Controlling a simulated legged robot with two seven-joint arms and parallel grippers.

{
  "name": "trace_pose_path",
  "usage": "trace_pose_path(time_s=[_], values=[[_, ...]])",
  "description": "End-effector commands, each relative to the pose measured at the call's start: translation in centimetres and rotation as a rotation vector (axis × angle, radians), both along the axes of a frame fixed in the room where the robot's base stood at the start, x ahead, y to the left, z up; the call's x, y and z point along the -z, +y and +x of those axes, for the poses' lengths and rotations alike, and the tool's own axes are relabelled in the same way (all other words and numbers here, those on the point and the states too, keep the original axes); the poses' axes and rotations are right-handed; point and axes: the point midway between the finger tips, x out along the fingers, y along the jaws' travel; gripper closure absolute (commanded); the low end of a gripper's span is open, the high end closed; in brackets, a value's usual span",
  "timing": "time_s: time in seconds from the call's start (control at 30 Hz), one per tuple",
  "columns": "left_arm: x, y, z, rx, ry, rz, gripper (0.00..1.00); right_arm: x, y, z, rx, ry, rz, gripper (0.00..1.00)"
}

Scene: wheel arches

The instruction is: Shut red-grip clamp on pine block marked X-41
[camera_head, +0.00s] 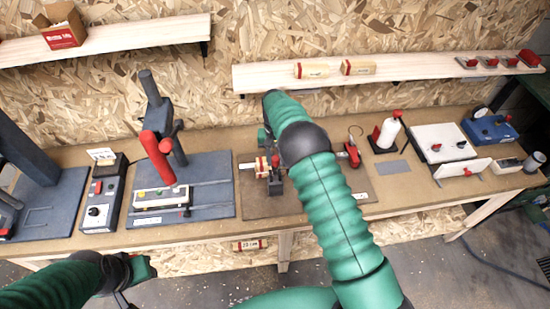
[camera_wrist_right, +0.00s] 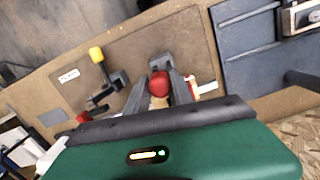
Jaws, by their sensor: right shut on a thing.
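The red-grip clamp's red grip (camera_wrist_right: 160,82) sits between the two grey fingers of my right gripper (camera_wrist_right: 162,76), which is shut on it. In the head view my green right forearm and hand cover much of this clamp; red and dark parts (camera_head: 275,165) show just left of the arm. A pale wooden piece (camera_wrist_right: 158,102) shows below the red grip in the wrist view; I cannot read any X-41 mark. Whether the clamp touches a block is hidden. My left gripper (camera_head: 140,268) is low at the left, away from the bench top; its jaw opening is unclear.
A yellow-grip clamp (camera_wrist_right: 97,56) stands beside the held one on the brown board (camera_wrist_right: 135,40). Another red-handled tool (camera_head: 352,153) stands right of my arm. A press with a red handle (camera_head: 158,157) stands to the left. A white bottle (camera_head: 388,132) stands right. A shelf (camera_head: 420,72) hangs above.

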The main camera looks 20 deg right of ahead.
Motion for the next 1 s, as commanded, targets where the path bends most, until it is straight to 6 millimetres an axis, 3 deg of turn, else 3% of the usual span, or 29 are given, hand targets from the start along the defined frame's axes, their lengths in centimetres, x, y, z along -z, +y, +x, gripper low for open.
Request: trace_pose_path(time_s=[0.07,0.1,0.23,0.53,0.67,0.77,1.0], values=[[0.0,0.0,0.0,0.000,0.000,0.000,0.64,0.0,-0.1,0.1,0.001,-0.003,-0.004,1.00],[0.0,0.0,0.0,0.000,0.000,0.000,0.64,0.0,-0.1,0.1,0.001,-0.004,-0.003,0.68],[0.0,0.0,0.0,0.000,0.000,0.000,0.64,0.0,-0.1,0.1,0.000,-0.004,-0.003,0.51],[0.0,0.0,0.0,0.000,0.000,0.000,0.64,-0.2,0.0,0.0,0.000,-0.005,-0.002,0.49],[0.8,0.0,0.0,0.000,0.000,0.000,0.64,-1.2,-0.1,0.2,0.000,-0.007,-0.001,0.49],[1.9,0.0,0.0,0.000,0.000,0.000,0.64,-3.2,-0.1,0.5,0.000,-0.010,-0.002,0.49],[4.0,0.0,0.0,0.000,0.000,0.000,0.64,-10.3,-0.5,1.3,0.000,-0.010,-0.002,0.49]])
